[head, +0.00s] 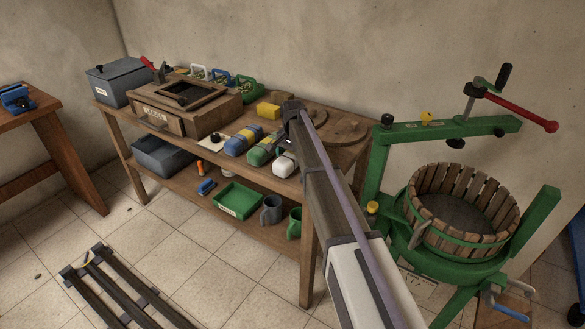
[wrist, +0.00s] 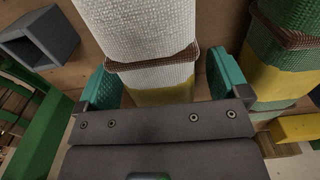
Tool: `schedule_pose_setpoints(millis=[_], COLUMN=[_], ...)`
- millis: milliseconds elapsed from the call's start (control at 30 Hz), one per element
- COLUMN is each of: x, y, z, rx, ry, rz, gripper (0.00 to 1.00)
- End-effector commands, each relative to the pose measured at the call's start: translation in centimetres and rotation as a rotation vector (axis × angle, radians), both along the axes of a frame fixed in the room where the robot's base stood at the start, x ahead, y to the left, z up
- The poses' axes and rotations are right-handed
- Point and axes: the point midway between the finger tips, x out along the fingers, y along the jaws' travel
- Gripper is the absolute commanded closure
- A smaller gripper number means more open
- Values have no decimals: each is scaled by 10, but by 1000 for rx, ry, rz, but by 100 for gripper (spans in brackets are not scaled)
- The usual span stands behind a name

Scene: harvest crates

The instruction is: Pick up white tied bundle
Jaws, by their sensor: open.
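The white tied bundle (head: 284,166) lies on the top shelf of the wooden bench, near its front edge. In the wrist view the bundle (wrist: 140,25) is woven white cloth with a brown tie around it and a yellow part beyond the tie. My gripper (wrist: 160,75) is open, with one teal finger on each side of the bundle near the tie. I cannot tell whether the fingers touch it. In the head view my arm hides most of the gripper and part of the bundle.
A green and yellow bundle (wrist: 278,70) lies close beside the right finger. A blue and yellow bundle (head: 242,140) lies further left. A yellow block (head: 268,110) and a round wooden board (head: 345,128) are behind. A green press (head: 375,165) stands to the right.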

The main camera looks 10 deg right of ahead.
Motion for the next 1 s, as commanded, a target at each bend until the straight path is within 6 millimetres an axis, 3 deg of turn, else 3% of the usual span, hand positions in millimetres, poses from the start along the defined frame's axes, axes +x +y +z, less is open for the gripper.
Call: schedule_pose_setpoints(millis=[167, 867, 1000], x=[0, 0, 0], y=[0, 0, 0], z=[2, 2, 2], rx=[0, 0, 0], ry=[0, 0, 0], rz=[0, 0, 0], gripper=[6, 73, 75])
